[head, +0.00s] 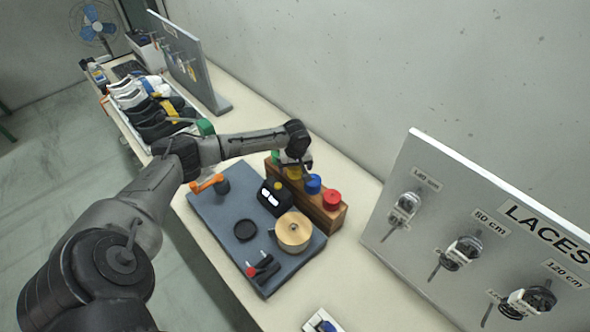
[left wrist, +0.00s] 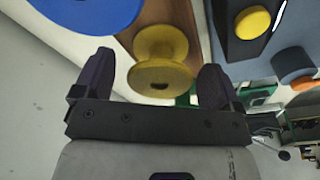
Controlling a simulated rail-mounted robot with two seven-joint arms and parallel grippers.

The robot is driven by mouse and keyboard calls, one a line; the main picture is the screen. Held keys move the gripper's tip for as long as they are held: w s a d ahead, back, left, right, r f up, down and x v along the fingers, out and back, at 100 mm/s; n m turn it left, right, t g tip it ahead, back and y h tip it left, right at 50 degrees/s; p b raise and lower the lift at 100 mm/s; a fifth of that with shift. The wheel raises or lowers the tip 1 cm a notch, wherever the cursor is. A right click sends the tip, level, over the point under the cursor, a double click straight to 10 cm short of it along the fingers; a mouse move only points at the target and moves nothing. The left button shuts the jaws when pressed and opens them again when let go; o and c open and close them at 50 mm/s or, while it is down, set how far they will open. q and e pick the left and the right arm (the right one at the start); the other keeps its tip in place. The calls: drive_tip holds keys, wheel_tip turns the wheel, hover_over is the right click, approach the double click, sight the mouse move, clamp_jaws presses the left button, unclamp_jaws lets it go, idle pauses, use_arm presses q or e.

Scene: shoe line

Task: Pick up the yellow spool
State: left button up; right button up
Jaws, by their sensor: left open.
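The yellow spool (head: 292,173) stands on the wooden block (head: 334,217), in a row beside a blue spool (head: 313,184) and a red spool (head: 332,199). My left gripper (head: 296,162) is above the row at the yellow spool and partly covers it in the head view. In the left wrist view the yellow spool (left wrist: 162,60) lies between the two fingers of the open left gripper (left wrist: 155,80). I cannot tell whether the fingers touch it. The blue spool (left wrist: 85,12) is close beside one finger in that view. My right gripper is not in view.
A blue-grey mat (head: 225,225) holds a black box (head: 275,197), a tan roll (head: 294,231), a black ring (head: 245,229) and an orange-handled tool (head: 208,184). Shoes (head: 150,105) stand farther back. A LACES board (head: 480,230) stands at the right.

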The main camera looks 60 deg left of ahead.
use_arm(q)
drive_tip(key=c, duration=1)
